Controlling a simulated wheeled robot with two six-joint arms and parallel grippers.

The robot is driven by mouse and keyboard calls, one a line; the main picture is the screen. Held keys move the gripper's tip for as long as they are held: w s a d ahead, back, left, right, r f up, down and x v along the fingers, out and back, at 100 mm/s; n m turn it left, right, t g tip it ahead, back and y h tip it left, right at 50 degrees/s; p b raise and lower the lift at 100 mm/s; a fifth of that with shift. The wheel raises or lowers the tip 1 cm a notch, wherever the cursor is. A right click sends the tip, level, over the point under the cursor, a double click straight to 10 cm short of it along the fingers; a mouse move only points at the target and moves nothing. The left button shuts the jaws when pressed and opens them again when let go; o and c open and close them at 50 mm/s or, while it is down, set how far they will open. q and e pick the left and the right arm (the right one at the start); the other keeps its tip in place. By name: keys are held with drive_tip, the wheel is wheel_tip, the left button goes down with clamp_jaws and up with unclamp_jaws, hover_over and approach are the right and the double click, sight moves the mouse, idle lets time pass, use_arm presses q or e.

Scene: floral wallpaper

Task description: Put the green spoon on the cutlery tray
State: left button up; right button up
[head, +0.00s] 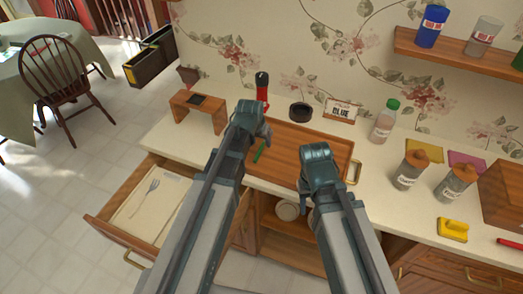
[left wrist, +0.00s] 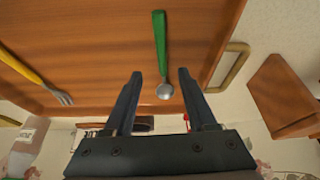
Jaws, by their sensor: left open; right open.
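The green spoon (left wrist: 161,45) has a green handle and a silver bowl. In the left wrist view it lies on a brown wooden tray (left wrist: 100,40) with a brass handle, and its bowl sits between my left gripper's (left wrist: 160,75) open fingertips. In the head view only a bit of the green spoon (head: 260,153) shows beside my left gripper (head: 250,108), over the wooden tray (head: 333,146). A yellow-handled fork (left wrist: 35,75) lies on the tray in the wrist view. My right gripper (head: 318,152) is open and empty over the tray's front right; its fingers are mostly hidden.
An open drawer (head: 105,218) at the left holds a pale sheet with a fork shape (head: 150,192). A small wooden stand (head: 200,110), a red bottle (head: 262,90), a dark bowl (head: 300,110) and a green-capped bottle (head: 384,122) stand around the tray. Shakers (head: 410,170) crowd the right.

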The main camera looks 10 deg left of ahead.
sight(261, 146)
use_arm(q)
drive_tip(key=shift+b+x, duration=1.3)
drive_tip(key=shift+x, duration=0.6)
drive_tip(key=shift+a+f, duration=0.1)
drive_tip(key=shift+a, duration=0.1)
clamp_jaws()
